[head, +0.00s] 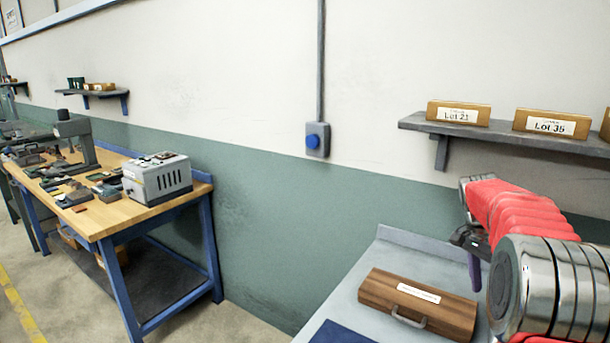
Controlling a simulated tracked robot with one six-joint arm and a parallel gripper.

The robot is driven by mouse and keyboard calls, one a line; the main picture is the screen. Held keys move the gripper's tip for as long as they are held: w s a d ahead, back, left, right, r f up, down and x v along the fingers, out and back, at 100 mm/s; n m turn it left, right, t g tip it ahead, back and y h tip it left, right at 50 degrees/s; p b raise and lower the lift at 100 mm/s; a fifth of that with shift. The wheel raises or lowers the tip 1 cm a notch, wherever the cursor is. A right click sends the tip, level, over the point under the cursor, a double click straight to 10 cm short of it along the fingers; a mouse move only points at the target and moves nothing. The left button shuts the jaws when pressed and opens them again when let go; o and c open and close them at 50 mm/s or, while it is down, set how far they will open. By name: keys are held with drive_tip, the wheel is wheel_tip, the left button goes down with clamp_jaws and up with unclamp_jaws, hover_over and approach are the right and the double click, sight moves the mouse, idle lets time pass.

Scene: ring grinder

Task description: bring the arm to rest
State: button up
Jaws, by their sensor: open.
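My arm, in a red ribbed cover with metal joints, reaches in from the right edge of the head view. My gripper (473,262) is at its far end, small and dark, pointing down above the grey bench at the right. It is open, and nothing shows between its fingers. It hangs just beyond the right back corner of a wooden case (418,304), apart from the wall. Part of the gripper and wrist is hidden by the arm.
The case has a handle and white label and lies on the grey bench (352,289) by a blue mat (340,333). A wall shelf (480,133) with lot boxes (459,113) is above the arm. A workbench (120,213) with a grey machine (157,179) stands left. Floor between benches is clear.

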drive_tip(key=s+a+r+n+t+y, duration=0.1)
drive_tip(key=s+a+r+n+t, duration=0.1)
drive_tip(key=s+a+n, duration=0.5)
drive_tip(key=s+a+r+n+t+y, duration=0.1)
drive_tip(key=s+a+n+t, duration=0.4)
drive_tip(key=s+a, duration=1.5)
drive_tip(key=a+n+y, duration=0.1)
drive_tip(key=a+n, duration=0.1)
drive_tip(key=n, duration=0.1)
drive_tip(key=shift+s+r, duration=0.3)
drive_tip(key=shift+r, duration=0.05)
drive_tip(key=shift+a, duration=0.1)
